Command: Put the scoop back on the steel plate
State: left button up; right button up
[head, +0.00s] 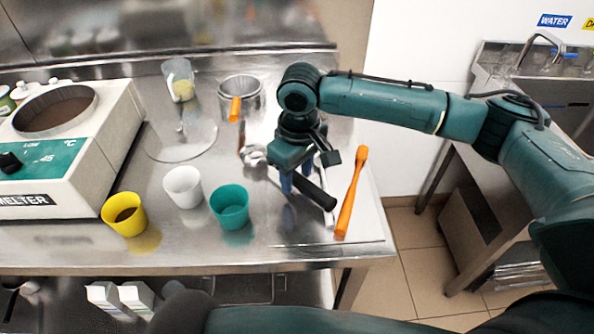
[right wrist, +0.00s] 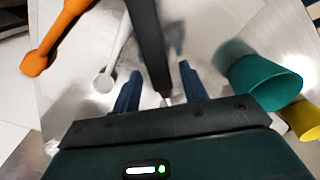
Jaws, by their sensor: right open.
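The scoop has a black handle (head: 315,193) and what looks like a shiny metal bowl (head: 253,155) to its left. My right gripper (head: 295,188) points down over it. In the right wrist view the two blue fingers (right wrist: 160,90) stand apart, with the black handle (right wrist: 148,45) running in between them; I cannot tell whether they touch it. The gripper hides the scoop's middle. A flat steel plate (head: 312,234) seems to lie at the right front of the bench, beneath the gripper. My left gripper is not in view.
An orange spatula (head: 352,192) lies right of the gripper. A green cup (head: 230,206), white cup (head: 183,187) and yellow cup (head: 124,214) stand left. Behind are a steel pot (head: 243,88) and clear jug (head: 178,80). A melter (head: 60,150) fills the left side.

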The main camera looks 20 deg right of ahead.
jog(key=shift+r, duration=0.2)
notch_tip(320, 180, up, 13)
jog(key=shift+s+f, duration=0.2)
jog(key=shift+d, duration=0.1)
dwell(0.5)
